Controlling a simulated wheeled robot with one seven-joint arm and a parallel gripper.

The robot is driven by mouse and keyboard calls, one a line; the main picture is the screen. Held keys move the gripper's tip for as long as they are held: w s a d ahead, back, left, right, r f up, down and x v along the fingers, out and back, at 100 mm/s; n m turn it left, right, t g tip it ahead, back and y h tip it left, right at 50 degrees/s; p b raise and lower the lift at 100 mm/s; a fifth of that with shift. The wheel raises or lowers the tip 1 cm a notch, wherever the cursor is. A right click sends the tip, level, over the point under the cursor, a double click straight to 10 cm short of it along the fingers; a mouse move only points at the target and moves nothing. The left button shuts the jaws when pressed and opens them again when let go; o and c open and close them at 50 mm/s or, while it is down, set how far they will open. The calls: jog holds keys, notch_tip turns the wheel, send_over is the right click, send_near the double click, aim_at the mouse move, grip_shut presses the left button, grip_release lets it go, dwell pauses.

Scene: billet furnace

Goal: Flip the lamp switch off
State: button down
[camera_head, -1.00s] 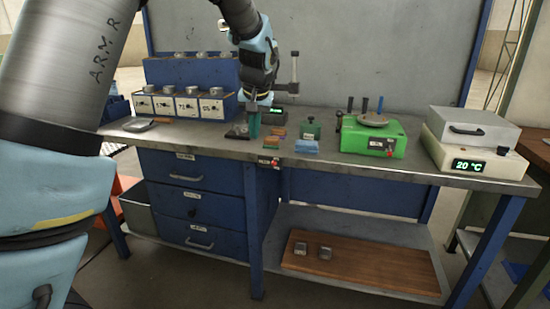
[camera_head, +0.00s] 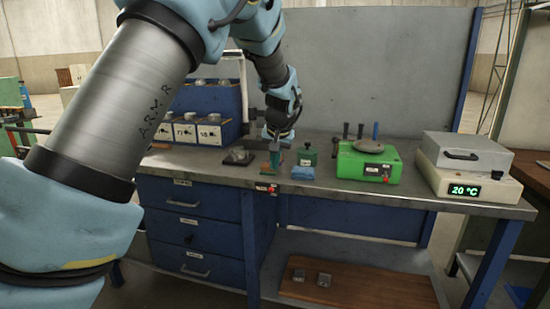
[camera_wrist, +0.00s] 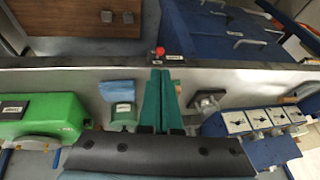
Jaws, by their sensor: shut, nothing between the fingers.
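A small red switch or knob (camera_head: 270,188) with a pale label sits on the front edge of the workbench. It also shows in the wrist view (camera_wrist: 160,51), just beyond my fingertips. Its label is too small to read, and I cannot tell its on or off position. My gripper (camera_head: 274,166) points down over the front part of the bench top, with its teal fingers shut and empty. In the wrist view, the fingertips (camera_wrist: 160,72) are close to the switch, with a small gap. No lamp head is clearly visible.
A dark flat item (camera_head: 238,157) lies left of my gripper. Blue drawers (camera_head: 187,228) are below.

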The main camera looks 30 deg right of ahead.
aim_at(271, 189)
jog(key=p+x, duration=0.2)
jog(key=x, duration=0.8)
jog(key=shift+r+p, duration=0.1)
jog(key=shift+p, duration=0.3)
